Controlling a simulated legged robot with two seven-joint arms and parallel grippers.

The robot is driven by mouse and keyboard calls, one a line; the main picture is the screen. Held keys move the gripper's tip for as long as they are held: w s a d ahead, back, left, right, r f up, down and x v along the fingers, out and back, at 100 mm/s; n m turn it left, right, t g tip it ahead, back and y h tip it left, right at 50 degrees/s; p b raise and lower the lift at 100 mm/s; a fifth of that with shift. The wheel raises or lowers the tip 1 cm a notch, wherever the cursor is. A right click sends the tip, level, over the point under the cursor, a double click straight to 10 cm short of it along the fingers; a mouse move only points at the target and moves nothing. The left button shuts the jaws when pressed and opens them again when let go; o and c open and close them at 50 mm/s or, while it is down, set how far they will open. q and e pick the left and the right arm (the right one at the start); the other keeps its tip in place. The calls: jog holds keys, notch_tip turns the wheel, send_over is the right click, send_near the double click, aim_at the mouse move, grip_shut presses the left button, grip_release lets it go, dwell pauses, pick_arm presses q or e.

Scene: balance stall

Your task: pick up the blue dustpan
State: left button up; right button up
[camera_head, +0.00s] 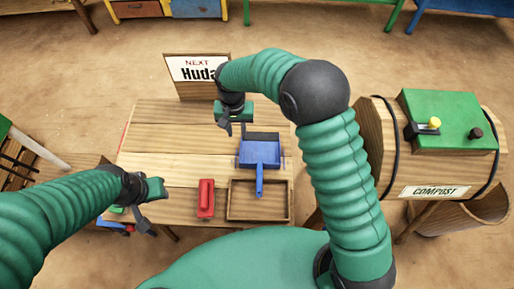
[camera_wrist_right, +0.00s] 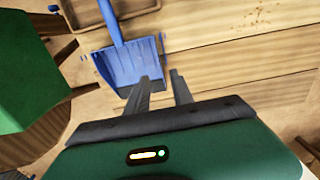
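The blue dustpan (camera_head: 260,153) lies on the wooden table (camera_head: 150,145), its handle pointing toward me over a shallow wooden tray (camera_head: 233,213). In the right wrist view the dustpan (camera_wrist_right: 122,66) is at upper left, handle upward. My right gripper (camera_head: 236,131) is above the table, left of and behind the pan. Its two fingers (camera_wrist_right: 163,78) are apart with nothing between them; the left one overlaps the pan's edge in the picture, and contact cannot be told. My left gripper (camera_head: 145,222) is at the table's front left; its finger gap is unclear.
A red object (camera_head: 206,198) lies left of the tray. A sign (camera_head: 192,70) stands at the table's back edge. A wooden compost barrel (camera_head: 440,165) with a green top stands at right.

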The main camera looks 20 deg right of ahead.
notch_tip(320, 180, down, 9)
jog(key=shift+d+r, duration=0.1)
jog(key=f, duration=0.2)
jog(key=s+f, duration=0.1)
jog(key=f, duration=0.1)
jog(key=shift+f+p, duration=0.3)
jog(key=shift+f, duration=0.1)
jog(key=shift+w+f, duration=0.1)
jog(key=shift+f, duration=0.05)
grip_shut()
dwell(0.7)
